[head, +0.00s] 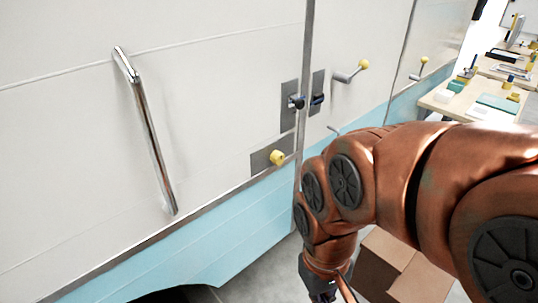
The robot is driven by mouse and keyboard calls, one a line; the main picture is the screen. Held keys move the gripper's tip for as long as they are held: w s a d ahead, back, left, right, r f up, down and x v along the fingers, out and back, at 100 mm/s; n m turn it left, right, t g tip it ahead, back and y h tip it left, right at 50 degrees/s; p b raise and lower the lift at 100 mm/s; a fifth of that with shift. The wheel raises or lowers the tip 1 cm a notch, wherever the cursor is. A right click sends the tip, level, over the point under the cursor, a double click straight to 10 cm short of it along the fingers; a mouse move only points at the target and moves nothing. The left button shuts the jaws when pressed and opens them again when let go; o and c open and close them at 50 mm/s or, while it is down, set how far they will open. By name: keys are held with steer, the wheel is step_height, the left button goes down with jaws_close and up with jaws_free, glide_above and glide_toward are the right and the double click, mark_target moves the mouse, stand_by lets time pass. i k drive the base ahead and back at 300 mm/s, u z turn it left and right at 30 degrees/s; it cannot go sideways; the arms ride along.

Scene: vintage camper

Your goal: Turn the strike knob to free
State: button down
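The white and light-blue camper side carries several knobs, and I cannot tell from labels which is the strike knob. A similar black and blue knob (317,99) is just right of the seam. My gripper (322,297) is low at the bottom edge, below and apart from these knobs. Its fingertips are cut off or too small to read.
A long chrome handle (150,135) stands out at left. Levers with yellow ends (363,64) (424,60) project further right. A cardboard box (405,272) is on the floor beside my arm. Tables with small items (450,108) stand at far right. The space before the left panel looks clear.

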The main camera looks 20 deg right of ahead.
mark_target(277, 157)
steer(key=z, duration=0.5)
steer(key=k, duration=1.25)
steer(key=u, duration=0.3)
steer(key=i, duration=0.9)
steer(key=u, duration=0.5)
